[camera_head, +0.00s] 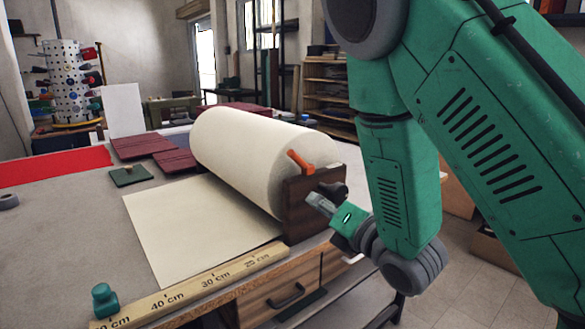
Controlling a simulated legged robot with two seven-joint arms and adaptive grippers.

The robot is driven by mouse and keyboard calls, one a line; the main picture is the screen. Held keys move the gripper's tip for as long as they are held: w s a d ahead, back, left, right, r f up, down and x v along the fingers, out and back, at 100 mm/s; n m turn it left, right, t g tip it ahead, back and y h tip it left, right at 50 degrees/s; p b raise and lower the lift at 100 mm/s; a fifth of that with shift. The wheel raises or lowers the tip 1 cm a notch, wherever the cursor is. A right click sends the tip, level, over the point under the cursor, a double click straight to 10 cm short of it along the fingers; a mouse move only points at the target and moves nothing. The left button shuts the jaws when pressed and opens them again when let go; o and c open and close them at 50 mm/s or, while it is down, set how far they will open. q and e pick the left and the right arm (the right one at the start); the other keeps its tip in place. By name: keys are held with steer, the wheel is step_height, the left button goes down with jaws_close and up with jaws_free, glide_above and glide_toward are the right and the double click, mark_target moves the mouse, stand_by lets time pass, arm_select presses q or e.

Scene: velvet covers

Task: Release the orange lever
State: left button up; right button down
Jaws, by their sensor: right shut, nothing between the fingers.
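The orange lever (300,161) sticks up at a tilt from the top of a dark wooden bracket (300,208) at the near end of a large cream roll (250,142). My right gripper (318,202) is shut and empty, in front of the bracket, a little below and to the right of the lever. It looks apart from the lever; whether it touches the bracket I cannot tell. A dark rounded knob (333,190) shows at the bracket's right, just above the gripper. My left gripper is out of view.
A cream sheet (190,225) lies flat from the roll on the grey table (60,235). A wooden ruler (205,285) with a green knob (105,300) runs along the front edge. Dark red covers (165,150) lie behind. Drawers (285,292) sit below the tabletop.

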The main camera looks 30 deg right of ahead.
mark_target(287, 184)
steer(key=w, duration=0.3)
steer(key=w+p, duration=0.1)
steer(key=w, duration=0.5)
steer(key=shift+w+a+r, duration=0.2)
steer(key=shift+a+r, duration=0.05)
steer(key=shift+a, duration=0.1)
steer(key=shift+w+d+r+p, duration=0.35)
steer(key=shift+d+r, duration=0.2)
steer(key=shift+w+d+r+p, duration=0.3)
steer(key=shift+w+d+r, duration=0.05)
steer(key=shift+d+r, duration=0.4)
steer(key=shift+d, duration=0.15)
steer(key=shift+w, duration=0.1)
steer(key=shift+a, duration=0.1)
